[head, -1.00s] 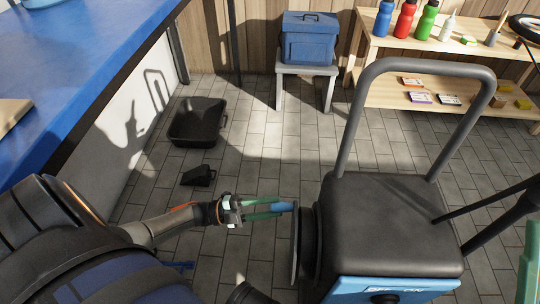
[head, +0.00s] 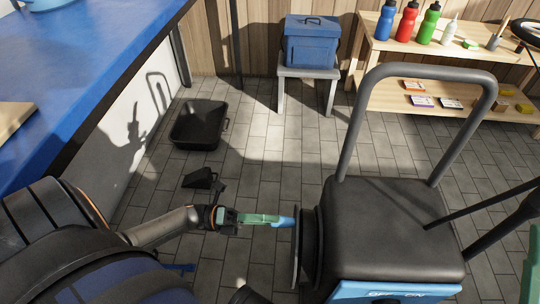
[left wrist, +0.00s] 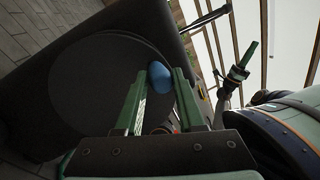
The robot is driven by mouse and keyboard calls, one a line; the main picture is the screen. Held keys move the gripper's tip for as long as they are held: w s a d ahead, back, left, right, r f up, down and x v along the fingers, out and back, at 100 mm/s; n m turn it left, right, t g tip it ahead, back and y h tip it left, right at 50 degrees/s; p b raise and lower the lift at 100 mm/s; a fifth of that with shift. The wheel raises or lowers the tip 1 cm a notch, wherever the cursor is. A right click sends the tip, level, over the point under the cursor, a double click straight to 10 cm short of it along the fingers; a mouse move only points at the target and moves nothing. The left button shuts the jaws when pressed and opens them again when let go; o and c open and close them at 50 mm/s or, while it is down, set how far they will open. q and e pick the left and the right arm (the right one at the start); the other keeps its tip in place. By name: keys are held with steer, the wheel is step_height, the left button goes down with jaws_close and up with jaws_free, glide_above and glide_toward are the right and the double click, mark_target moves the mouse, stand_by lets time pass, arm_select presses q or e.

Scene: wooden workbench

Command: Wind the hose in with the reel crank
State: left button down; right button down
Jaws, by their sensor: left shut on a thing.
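The reel's dark disc (head: 295,250) is on the left side of a black-and-blue machine (head: 395,225) with a tall grey handle. A blue crank knob (head: 288,221) sticks out from the disc. My left gripper (head: 275,219) is shut on this knob, its green fingers on either side of it. In the left wrist view the blue knob (left wrist: 159,77) is between the fingertips, in front of the round dark disc (left wrist: 100,85). My right gripper (left wrist: 240,70) shows in the left wrist view, away from the reel; its opening is unclear. I cannot make out the hose.
A black tray (head: 198,125) and a small black wedge-like thing (head: 202,179) lie on the tiled floor. A blue box (head: 311,42) stands on a grey stool. A wooden shelf (head: 400,92) with bottles is at the back right. A blue-topped bench (head: 85,50) is at the left.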

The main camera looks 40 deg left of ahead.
arm_select(q)
steer(key=shift+s+d+r+m, duration=0.2)
steer(key=shift+s+m, duration=0.05)
steer(key=shift+m, duration=0.35)
steer(key=shift+s+d+r+m, duration=0.15)
steer(key=shift+s+d+m, duration=0.05)
steer(key=shift+m, duration=0.4)
steer(key=shift+g, duration=0.3)
steer(key=c, duration=0.5)
jaws_free()
steer(key=shift+s+f, duration=0.1)
steer(key=shift+s+a+f, duration=0.1)
steer(key=b+v, duration=0.1)
steer(key=v, duration=1.1)
steer(key=shift+a+f, duration=0.1)
